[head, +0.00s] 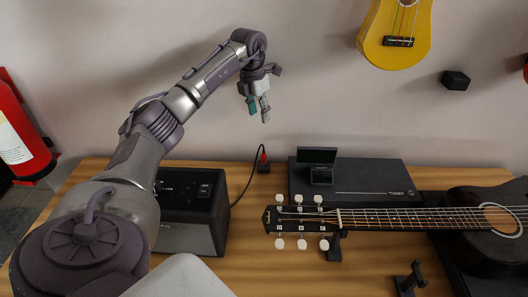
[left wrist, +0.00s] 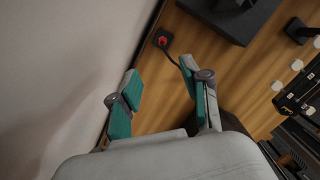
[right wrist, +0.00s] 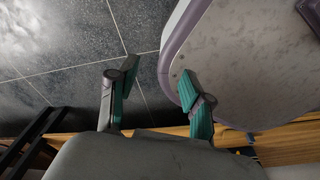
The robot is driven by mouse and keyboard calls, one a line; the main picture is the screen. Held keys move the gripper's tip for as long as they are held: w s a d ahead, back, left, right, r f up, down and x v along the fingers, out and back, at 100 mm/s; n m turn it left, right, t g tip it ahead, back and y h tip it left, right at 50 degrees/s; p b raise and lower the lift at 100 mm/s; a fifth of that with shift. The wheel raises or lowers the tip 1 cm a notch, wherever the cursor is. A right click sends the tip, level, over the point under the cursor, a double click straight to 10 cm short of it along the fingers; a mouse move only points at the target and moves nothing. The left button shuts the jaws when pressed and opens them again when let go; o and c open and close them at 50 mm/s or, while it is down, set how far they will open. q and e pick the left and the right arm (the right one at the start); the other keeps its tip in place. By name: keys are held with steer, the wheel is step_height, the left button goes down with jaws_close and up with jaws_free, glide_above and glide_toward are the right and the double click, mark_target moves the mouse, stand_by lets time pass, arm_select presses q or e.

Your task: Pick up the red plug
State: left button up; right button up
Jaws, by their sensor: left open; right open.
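The red plug (head: 264,158) stands at the back of the wooden table, on a small black base with a black cable running to the amplifier. In the left wrist view the red plug (left wrist: 163,41) shows beyond the fingers, small and near the wall. My left gripper (head: 260,110) is open and empty, raised above the plug and in front of the wall; its teal fingers (left wrist: 158,88) are apart. My right gripper (right wrist: 155,90) is open and empty, with the tiled floor and a pale rounded surface beyond it. It does not show in the head view.
A black amplifier (head: 190,215) stands left of the plug. A black tuner case (head: 365,180) lies to its right. A black guitar (head: 400,218) rests on stands in front. A yellow ukulele (head: 396,35) hangs on the wall. A red extinguisher (head: 20,135) is at far left.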

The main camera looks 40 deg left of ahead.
arm_select(q)
steer(key=b, duration=0.4)
glide_above(264, 153)
steer(key=s, duration=0.2)
step_height(264, 153, down, 5)
steer(key=f, duration=0.2)
steer(key=w+f, duration=0.1)
steer(key=f, duration=0.4)
steer(key=shift+w+a+f, duration=0.25)
steer(key=shift+w+f, duration=0.1)
steer(key=shift+f, duration=0.45)
steer(key=f, duration=0.2)
steer(key=f+p, duration=0.1)
steer(key=f, duration=0.1)
steer(key=shift+w+d+f, duration=0.1)
steer(key=shift+d+f, duration=0.05)
steer(key=shift+d, duration=0.05)
steer(key=shift+w+f, duration=0.1)
steer(key=shift+f, duration=0.35)
arm_select(e)
steer(key=f, duration=0.4)
steer(key=shift+s+d, duration=0.3)
steer(key=shift+s, duration=0.05)
arm_select(q)
jaws_close()
